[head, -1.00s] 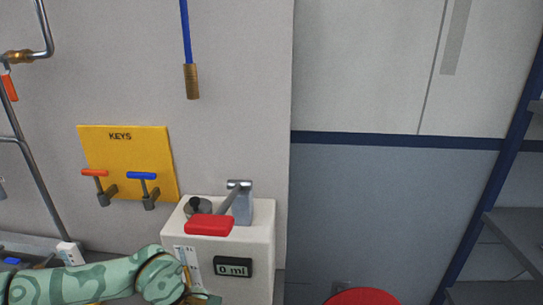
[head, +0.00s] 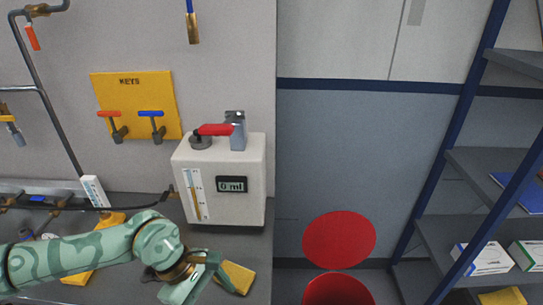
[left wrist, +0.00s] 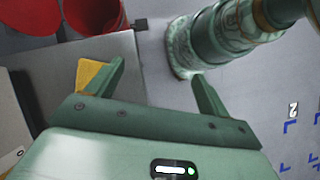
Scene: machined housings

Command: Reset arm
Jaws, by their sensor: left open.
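My left gripper (head: 207,284) is at the bottom of the head view, low over the grey bench in front of the white dispenser (head: 253,205). In the left wrist view my left gripper (left wrist: 158,70) shows two green fingers spread apart with nothing between them. A yellow block (head: 238,277) lies right beside the fingers in the head view; part of it shows behind one finger in the left wrist view (left wrist: 91,75). I cannot tell whether they touch. My right gripper is in neither view.
The dispenser has a red lever handle (head: 215,130) and a display reading "0 ml". A red bin (head: 337,290) with a red lid (head: 340,238) stands right of the bench. Blue-framed shelves (head: 460,162) stand at the right. A yellow KEYS board (head: 137,105) hangs behind.

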